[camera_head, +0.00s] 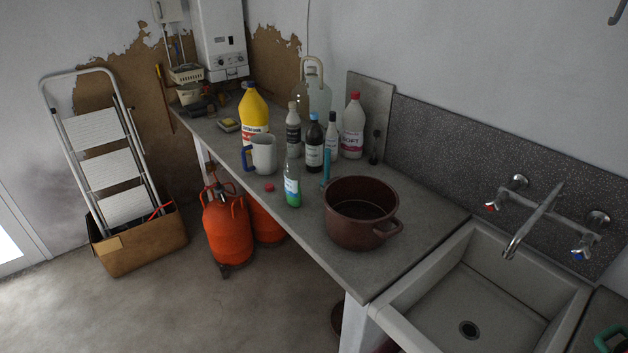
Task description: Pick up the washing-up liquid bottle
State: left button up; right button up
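Several bottles stand upright on the grey worktop (300,225). A small clear bottle with a green and blue label (292,190) stands near the front edge, left of the brown pot; it may be the washing-up liquid, but I cannot read its label. Behind it are a dark bottle with a blue cap (314,150), a dark-labelled whitish bottle (293,135), a small white bottle with a dark cap (332,140), a pale bottle with a red cap marked SOFT (353,130) and a big yellow bottle (253,112). Neither of my grippers is in view.
A brown pot (358,226), a grey jug (264,157), a red cap (269,187) and a turquoise upright thing (326,168) surround the small clear bottle. A sink (400,303) with a tap (535,220) is at the right. Orange gas cylinders (226,230) stand below the worktop.

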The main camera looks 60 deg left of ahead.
aim_at(292, 171)
jog(key=u, duration=1.3)
